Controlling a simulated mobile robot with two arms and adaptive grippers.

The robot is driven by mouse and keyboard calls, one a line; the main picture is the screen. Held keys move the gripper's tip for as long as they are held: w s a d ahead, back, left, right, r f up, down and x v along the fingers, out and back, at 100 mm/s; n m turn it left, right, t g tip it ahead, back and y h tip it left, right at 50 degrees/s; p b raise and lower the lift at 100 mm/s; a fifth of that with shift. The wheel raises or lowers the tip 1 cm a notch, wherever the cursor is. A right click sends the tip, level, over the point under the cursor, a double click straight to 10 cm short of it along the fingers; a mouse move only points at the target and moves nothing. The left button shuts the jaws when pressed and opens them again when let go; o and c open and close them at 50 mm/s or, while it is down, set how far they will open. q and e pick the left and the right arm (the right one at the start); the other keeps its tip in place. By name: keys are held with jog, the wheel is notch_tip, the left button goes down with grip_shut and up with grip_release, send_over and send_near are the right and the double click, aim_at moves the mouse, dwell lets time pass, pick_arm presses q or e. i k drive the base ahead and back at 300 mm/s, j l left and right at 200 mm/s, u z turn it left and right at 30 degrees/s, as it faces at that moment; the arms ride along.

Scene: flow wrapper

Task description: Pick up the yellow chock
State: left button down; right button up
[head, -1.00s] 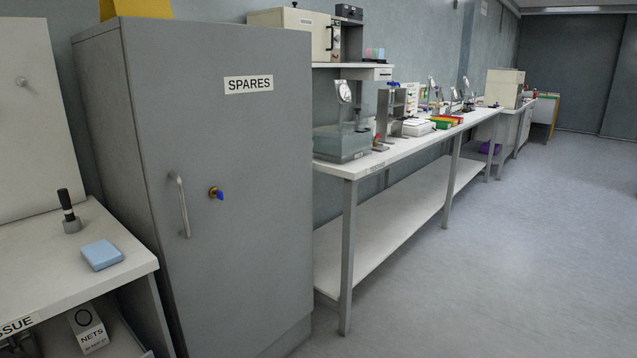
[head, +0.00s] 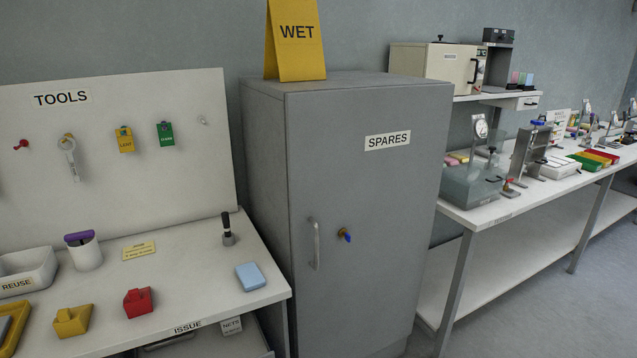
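The yellow chock (head: 72,321) sits on the white issue bench (head: 215,279), near its front edge at the lower left of the head view. It is a small block with a raised, notched top. A red chock (head: 138,302) of similar shape sits just to its right. A yellow-rimmed tray (head: 13,328) is cut off by the picture's edge to its left. Neither of my grippers shows in the head view.
A white REUSE bin (head: 25,272), a white cup (head: 84,252), a black-handled stamp (head: 228,231) and a blue block (head: 250,276) stand on the bench. A grey SPARES cabinet (head: 372,210) stands right of it. Open floor lies at far right.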

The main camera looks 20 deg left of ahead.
aim_at(73, 321)
jog(key=u, duration=2)
